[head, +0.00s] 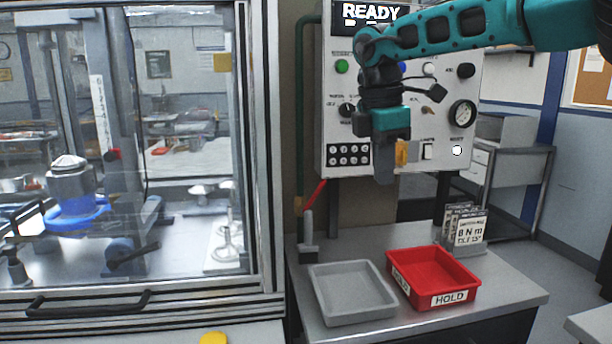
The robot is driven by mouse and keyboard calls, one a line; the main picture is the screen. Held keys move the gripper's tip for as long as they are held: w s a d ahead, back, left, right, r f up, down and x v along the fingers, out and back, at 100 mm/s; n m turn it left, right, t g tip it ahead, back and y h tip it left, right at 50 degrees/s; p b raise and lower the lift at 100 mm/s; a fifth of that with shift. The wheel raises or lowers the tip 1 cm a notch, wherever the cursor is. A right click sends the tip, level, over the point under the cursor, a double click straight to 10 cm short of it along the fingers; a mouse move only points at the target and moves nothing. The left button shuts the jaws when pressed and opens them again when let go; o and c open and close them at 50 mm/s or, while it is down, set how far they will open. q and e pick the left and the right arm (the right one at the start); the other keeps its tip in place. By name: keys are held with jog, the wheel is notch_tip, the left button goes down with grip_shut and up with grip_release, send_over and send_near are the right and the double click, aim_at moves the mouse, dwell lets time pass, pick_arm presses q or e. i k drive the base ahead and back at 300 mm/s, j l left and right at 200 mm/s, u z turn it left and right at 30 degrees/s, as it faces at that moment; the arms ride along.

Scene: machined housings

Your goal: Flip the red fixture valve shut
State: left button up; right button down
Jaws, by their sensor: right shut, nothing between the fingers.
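The red valve lever (314,195) sits low on the green pipe (300,110), between the glazed enclosure and the control panel. It slants up to the right from the pipe's brass-coloured lower end. My right gripper (385,172) hangs down in front of the control panel, to the right of the lever and a little higher in the picture. It is shut, apart from the lever, and holds nothing. My left gripper is out of view.
The control panel (335,110) reads READY; my right arm covers part of it. The enclosure door handle (90,301) is at left.

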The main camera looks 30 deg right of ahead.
aim_at(323, 182)
jog(key=i, duration=0.9)
